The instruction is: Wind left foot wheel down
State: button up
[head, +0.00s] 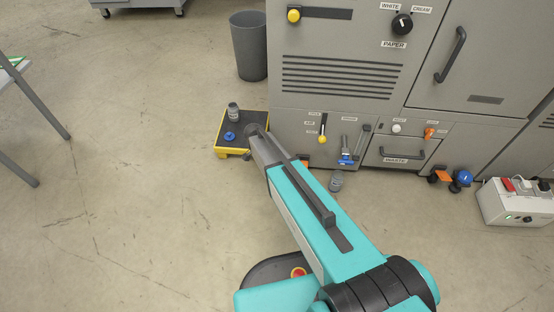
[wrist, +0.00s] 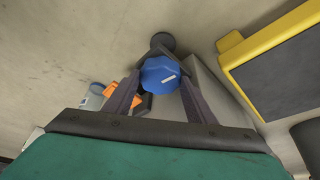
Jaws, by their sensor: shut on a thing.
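The left foot wheel (wrist: 158,74) is a blue faceted knob with a small white mark, in the middle of the wrist view. My gripper (wrist: 160,82) is shut on it, with one dark finger on each side. A dark round foot pad (wrist: 162,41) shows just beyond the wheel. In the head view my arm hides this wheel and my gripper's fingers. Another blue foot wheel (head: 461,179), with an orange bracket (head: 440,175), shows at the right under the machine.
A yellow-edged black tray (head: 232,137) with a grey bottle (head: 233,111) and a blue ring (head: 230,136) lies left of the arm. A grey bin (head: 249,46) stands behind it. A grey container (head: 336,181) stands right of the arm. The left floor is open.

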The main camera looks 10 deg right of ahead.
jog(key=shift+d+m+g+p, duration=0.1)
jog(key=shift+m+g+p, duration=0.35)
jog(key=shift+m, duration=0.85)
jog(key=o, duration=1)
jog(key=shift+o, duration=0.2)
jog(key=shift+w, duration=0.2)
jog(key=shift+a+r, duration=0.15)
jog(key=shift+a, duration=0.05)
